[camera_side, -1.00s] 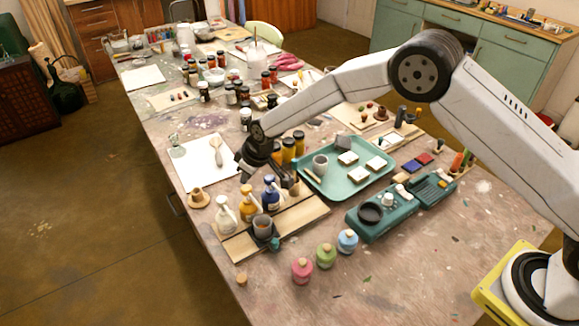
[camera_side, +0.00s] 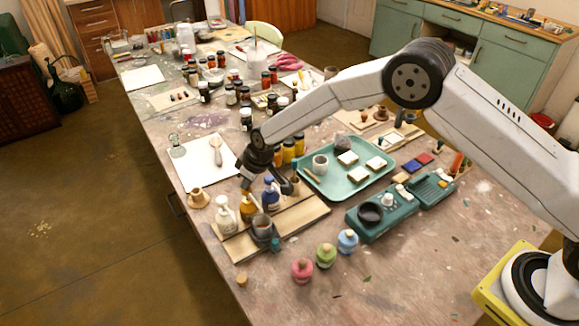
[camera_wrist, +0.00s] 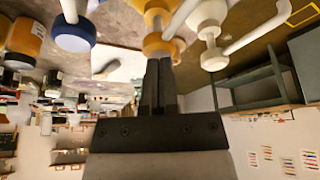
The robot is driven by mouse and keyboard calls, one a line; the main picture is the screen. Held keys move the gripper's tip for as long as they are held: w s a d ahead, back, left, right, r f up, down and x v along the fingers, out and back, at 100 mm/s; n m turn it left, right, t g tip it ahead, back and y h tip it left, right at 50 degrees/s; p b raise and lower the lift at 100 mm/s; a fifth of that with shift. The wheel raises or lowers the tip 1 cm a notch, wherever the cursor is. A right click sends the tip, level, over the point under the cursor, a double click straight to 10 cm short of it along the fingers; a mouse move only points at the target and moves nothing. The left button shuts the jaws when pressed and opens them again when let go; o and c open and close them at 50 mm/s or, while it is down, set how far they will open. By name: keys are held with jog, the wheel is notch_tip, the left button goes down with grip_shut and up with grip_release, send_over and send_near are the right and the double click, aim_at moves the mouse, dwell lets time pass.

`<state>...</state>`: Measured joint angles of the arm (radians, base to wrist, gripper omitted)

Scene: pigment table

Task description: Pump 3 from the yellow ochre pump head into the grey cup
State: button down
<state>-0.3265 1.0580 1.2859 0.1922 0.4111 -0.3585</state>
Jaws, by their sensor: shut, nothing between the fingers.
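The yellow ochre pump bottle (camera_side: 248,208) stands on a wooden board between a cream pump bottle (camera_side: 225,216) and a blue pump bottle (camera_side: 271,196). The grey cup (camera_side: 262,227) stands upright in front of the ochre bottle. My gripper (camera_side: 244,186) is shut and empty, pointing down at the ochre pump head. In the wrist view, the closed fingertips (camera_wrist: 158,60) are right at the yellow ochre pump head (camera_wrist: 157,44); I cannot tell whether they touch. The blue pump head (camera_wrist: 72,32) and cream pump head (camera_wrist: 212,48) are on either side. The inside of the cup is unclear.
The wooden board (camera_side: 303,213) has bare room to the right. A green tray (camera_side: 350,186) with white blocks and a teal device (camera_side: 384,222) lie further right. Pink, green and blue jars (camera_side: 325,256) stand in front. Mustard jars (camera_side: 289,151) stand behind the bottles.

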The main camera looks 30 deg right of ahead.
jog(key=shift+f, duration=0.7)
jog(key=shift+r, duration=1.7)
jog(key=shift+f, duration=1.55)
jog(key=shift+r, duration=1.55)
jog(key=shift+r, duration=0.15)
notch_tip(320, 180, up, 6)
jog(key=shift+f, duration=0.15)
dwell(0.7)
jog(key=shift+d, duration=0.15)
